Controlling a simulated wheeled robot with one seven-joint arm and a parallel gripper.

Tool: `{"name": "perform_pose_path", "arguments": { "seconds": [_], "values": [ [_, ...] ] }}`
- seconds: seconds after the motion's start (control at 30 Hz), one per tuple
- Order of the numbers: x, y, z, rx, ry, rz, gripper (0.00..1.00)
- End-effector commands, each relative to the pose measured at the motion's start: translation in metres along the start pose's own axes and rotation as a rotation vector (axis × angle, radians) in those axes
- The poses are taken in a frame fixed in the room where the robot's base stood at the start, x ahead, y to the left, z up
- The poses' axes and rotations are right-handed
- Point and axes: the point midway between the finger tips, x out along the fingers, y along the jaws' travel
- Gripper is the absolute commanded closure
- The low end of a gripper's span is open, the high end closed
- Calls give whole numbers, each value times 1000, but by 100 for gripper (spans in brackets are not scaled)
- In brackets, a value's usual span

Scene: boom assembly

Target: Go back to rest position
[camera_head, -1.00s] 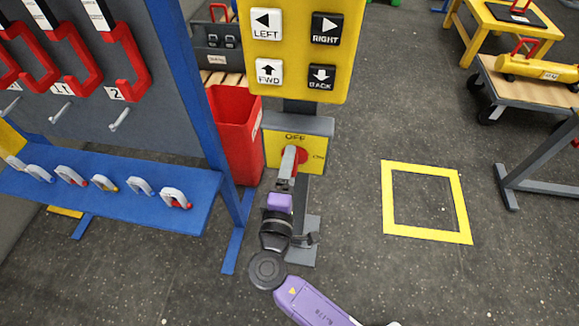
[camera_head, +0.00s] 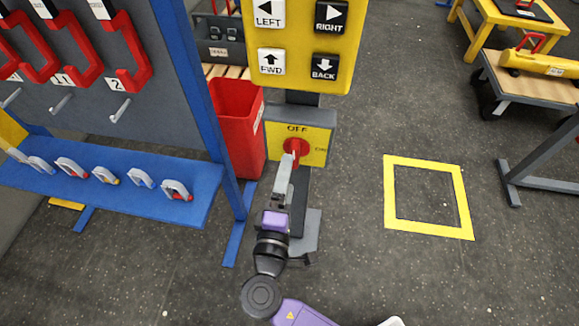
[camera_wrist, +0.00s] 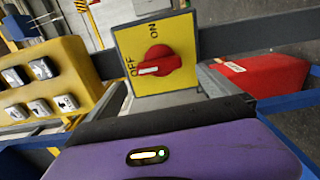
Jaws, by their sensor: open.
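My gripper (camera_head: 287,168) is in front of the yellow switch panel (camera_head: 315,147) at the middle of the head view. Its grey fingers point up toward the red rotary knob (camera_head: 300,147), and their tips overlap the knob's lower left in that view. The gripper is open, with nothing seen held in it. In the wrist view the knob (camera_wrist: 158,62) is in full sight on its panel (camera_wrist: 181,37), with its white mark toward OFF. The grey and purple parts of my gripper fill the bottom there, and a gap shows between them and the knob.
A yellow button box (camera_head: 300,42) stands above the switch. A red bin (camera_head: 237,128) and a blue-framed rack (camera_head: 180,195) with padlocks stand to the left. Open floor and a yellow floor square (camera_head: 428,231) lie to the right, with a cart (camera_head: 530,85) beyond.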

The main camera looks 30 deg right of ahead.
Motion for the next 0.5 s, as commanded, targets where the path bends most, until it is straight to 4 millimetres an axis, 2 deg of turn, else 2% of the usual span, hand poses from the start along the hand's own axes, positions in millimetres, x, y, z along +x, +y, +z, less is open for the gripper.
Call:
{"name": "perform_pose_path", "arguments": {
  "seconds": [0.1,0.2,0.5],
  "values": [
    [-14,-1,-1,-1,2,-1,1],
    [-20,0,0,-1,1,0,1],
    [-21,0,0,-1,0,0,1]
  ]
}}
